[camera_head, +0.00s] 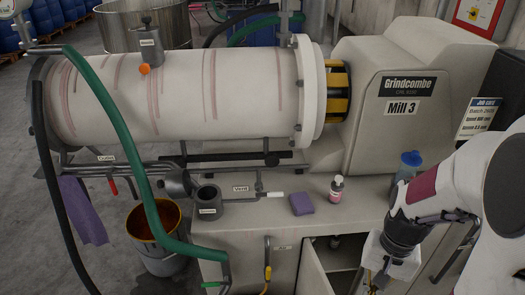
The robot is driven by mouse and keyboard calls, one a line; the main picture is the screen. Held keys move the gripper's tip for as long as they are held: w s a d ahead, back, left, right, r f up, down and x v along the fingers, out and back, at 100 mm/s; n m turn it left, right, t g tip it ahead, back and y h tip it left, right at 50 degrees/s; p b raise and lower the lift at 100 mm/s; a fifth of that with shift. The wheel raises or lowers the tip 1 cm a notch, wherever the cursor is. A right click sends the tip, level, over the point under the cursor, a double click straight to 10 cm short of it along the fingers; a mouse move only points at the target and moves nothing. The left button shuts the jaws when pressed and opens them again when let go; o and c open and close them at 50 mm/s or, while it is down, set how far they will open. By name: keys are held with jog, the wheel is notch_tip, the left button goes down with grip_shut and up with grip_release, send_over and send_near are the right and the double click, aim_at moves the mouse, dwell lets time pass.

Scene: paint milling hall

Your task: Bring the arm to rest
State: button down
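My arm comes in from the right edge, white with a maroon band, and bends down at a dark wrist. My gripper (384,272) hangs below the wrist at the lower right, in front of the bench. Its fingers point down near the bottom edge and are small and partly hidden, so I cannot tell whether they are open or shut. No object shows clearly in them.
The mill (375,125) with its white drum (200,95) stands behind the bench (375,195). On the bench are a purple sponge (302,204), a small bottle (336,189) and a blue-capped bottle (408,168). A green hose (125,140) and bucket (158,256) are left.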

jog(key=s+a+r+n+t, duration=0.2)
jog(key=a+r+t, duration=0.1)
jog(key=r, duration=0.6)
jog(key=s+a+r+n+t+h, duration=0.1)
jog(key=s+a+r+n+t, duration=0.2)
jog(key=r, duration=0.6)
jog(key=shift+s+a+t, duration=0.3)
jog(key=shift+a+t, duration=0.1)
jog(key=shift+a, duration=0.95)
